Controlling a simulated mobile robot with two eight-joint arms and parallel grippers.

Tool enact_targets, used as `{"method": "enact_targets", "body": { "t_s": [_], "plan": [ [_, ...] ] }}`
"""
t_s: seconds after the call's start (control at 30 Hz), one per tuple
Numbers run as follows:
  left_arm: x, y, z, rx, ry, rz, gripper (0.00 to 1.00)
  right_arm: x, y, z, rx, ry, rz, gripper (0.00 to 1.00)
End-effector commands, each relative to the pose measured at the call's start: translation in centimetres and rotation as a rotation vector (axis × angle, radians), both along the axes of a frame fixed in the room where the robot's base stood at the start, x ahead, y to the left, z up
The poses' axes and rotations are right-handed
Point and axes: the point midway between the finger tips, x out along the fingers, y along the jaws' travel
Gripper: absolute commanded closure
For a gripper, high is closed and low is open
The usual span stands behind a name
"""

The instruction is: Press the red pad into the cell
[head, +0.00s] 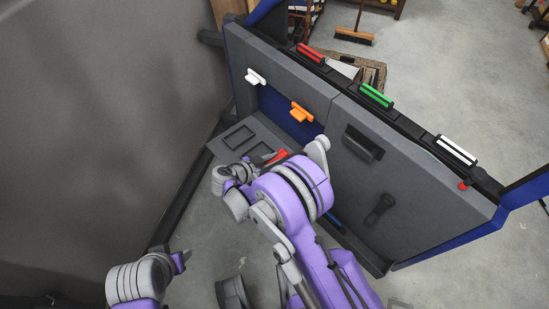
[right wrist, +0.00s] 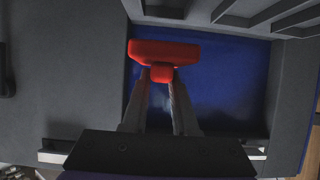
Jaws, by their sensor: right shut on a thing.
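A red pad (right wrist: 165,53) with a wide bar and a short stub is held in the right wrist view. My right gripper (right wrist: 161,75) is shut on its stub. The pad is in front of the blue area of the door panel. In the head view a small red part of the pad (head: 276,156) shows beside my right wrist; most of it is hidden by my arm. Recessed rectangular cells (head: 237,138) are in the grey ledge to the left of it; compartments (right wrist: 277,12) also show at the upper right of the right wrist view. I cannot tell which cell is meant.
A white pad (head: 255,77) and an orange pad (head: 301,112) are on the door panel. Red (head: 311,54), green (head: 377,96) and white (head: 456,150) bars lie along the door's top edge. A dark handle recess (head: 363,144) is to the right. A grey wall fills the left.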

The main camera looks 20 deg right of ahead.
Motion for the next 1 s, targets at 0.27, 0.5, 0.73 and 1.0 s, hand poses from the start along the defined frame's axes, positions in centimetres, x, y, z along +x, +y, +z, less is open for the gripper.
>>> {"method": "enact_targets", "body": {
  "t_s": [0.27,0.5,0.73,1.0],
  "plan": [
    [0.3,0.0,-2.2,0.0,0.006,0.0,0.5,0.0,0.1,-2.8,0.0,0.0,0.001,1.0],
    [0.6,0.0,-3.6,0.0,0.009,0.0,0.5,0.0,0.2,-4.8,0.0,0.0,0.001,1.0],
    [0.6,0.0,-3.9,0.0,0.009,0.0,0.5,-0.1,0.2,-5.2,-0.001,0.0,0.001,1.0],
    [0.6,0.0,-3.8,0.0,0.009,0.0,0.5,-0.1,0.2,-5.1,-0.001,-0.001,0.001,1.0]
  ]
}}
